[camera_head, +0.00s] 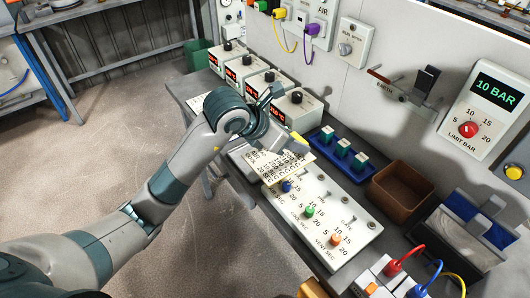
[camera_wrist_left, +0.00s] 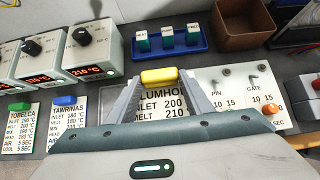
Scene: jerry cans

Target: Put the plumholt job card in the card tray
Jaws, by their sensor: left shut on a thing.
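The plumholt job card (camera_head: 268,168) is a cream printed card with a yellow tab (camera_wrist_left: 165,77). My left gripper (camera_head: 292,143) is shut on it at the tab, above the bench by the white control panel. In the left wrist view the card (camera_wrist_left: 162,104) shows between the fingers, reading PLUMHO, INLET 200, MELT 210; its lower part is hidden by the gripper body. No tray is labelled as the card tray; an open brown tray (camera_head: 381,198) stands at the back right of the panel, looking empty. My right gripper is not in view.
Two other cards, TOBELCA (camera_wrist_left: 19,128) and TAWRINAS (camera_wrist_left: 68,115), lie left of the gripper. Several heater boxes (camera_head: 297,108) line the bench. The white panel (camera_head: 322,218) has knobs and switches. Coloured cables (camera_head: 414,253) stand at front right.

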